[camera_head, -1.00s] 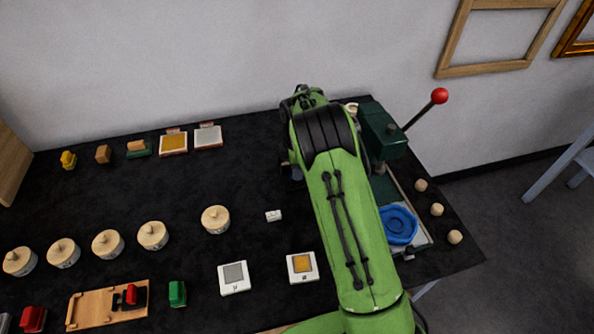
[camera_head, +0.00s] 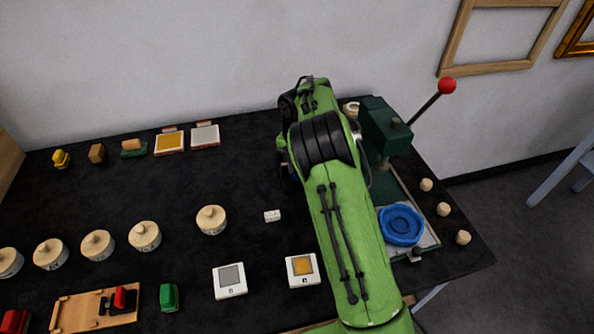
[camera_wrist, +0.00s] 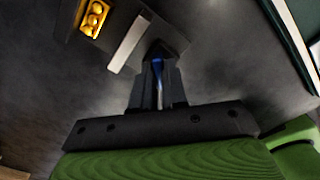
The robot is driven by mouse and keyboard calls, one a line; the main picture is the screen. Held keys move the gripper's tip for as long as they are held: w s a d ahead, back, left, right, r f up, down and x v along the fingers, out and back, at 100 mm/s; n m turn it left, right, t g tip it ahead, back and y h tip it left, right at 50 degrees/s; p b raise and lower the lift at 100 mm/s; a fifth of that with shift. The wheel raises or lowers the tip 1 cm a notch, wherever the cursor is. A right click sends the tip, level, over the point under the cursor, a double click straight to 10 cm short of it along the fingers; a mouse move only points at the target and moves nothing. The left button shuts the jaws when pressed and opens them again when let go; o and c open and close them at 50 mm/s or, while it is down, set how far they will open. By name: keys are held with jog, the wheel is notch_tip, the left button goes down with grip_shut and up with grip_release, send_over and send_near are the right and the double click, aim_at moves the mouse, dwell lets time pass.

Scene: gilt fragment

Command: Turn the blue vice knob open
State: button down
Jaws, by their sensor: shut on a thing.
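My gripper (camera_wrist: 158,88) shows in the wrist view with its two dark fingers close together. They are shut on a narrow blue piece, which I take to be the blue vice knob (camera_wrist: 158,66). Only a sliver of it shows between the fingers, so its turn angle cannot be told. A dark grey block, seemingly part of the vice (camera_wrist: 176,42), lies just beyond the fingertips, with a pale bar (camera_wrist: 129,43) beside it. In the head view my green arm hides the gripper, the knob and the vice.
A dark green press (camera_head: 384,130) with a red-tipped lever stands right of my arm. A round blue dish (camera_head: 401,225) sits on its base. Several wooden knobs lie at the right edge. Round wooden lidded boxes (camera_head: 145,236) and small tiles fill the left.

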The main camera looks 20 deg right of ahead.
jog(key=shift+n+b, duration=0.6)
jog(key=shift+n, duration=0.7)
jog(key=shift+r+n, duration=0.1)
jog(key=shift+n, duration=0.2)
jog(key=c, duration=1.2)
grip_release()
jog(key=shift+o, duration=0.2)
notch_tip(320, 180, up, 16)
jog(key=p, duration=0.7)
jog(key=shift+f, duration=0.2)
